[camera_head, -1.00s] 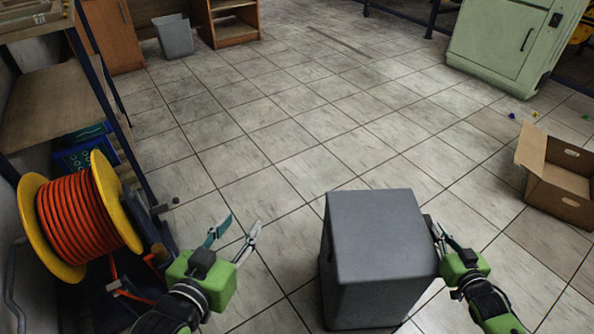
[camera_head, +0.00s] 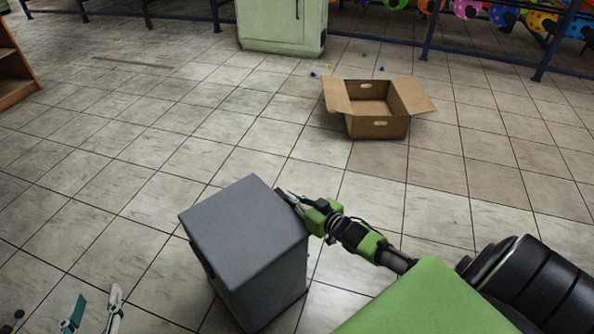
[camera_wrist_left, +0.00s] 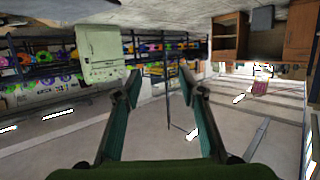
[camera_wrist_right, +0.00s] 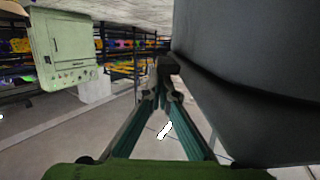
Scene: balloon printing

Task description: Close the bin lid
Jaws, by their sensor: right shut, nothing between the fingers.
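The grey bin (camera_head: 250,270) stands upright on the floor at the lower middle of the head view. Its lid (camera_head: 240,212) lies flat across the top, and I see no opening there. My right gripper (camera_head: 286,196) is shut and empty at the lid's right edge; I cannot tell whether it touches. In the right wrist view the gripper (camera_wrist_right: 164,72) is close beside the bin's dark side (camera_wrist_right: 255,75), where a curved seam shows. My left gripper (camera_head: 96,300) is open and empty, left of the bin and clear of it; its spread fingers (camera_wrist_left: 160,84) show in the left wrist view.
An open cardboard box (camera_head: 377,128) sits on the tiles (camera_head: 130,180) behind and right of the bin. A pale green cabinet (camera_head: 282,25) stands at the back. Blue racks (camera_head: 440,50) with colourful balloons line the back right.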

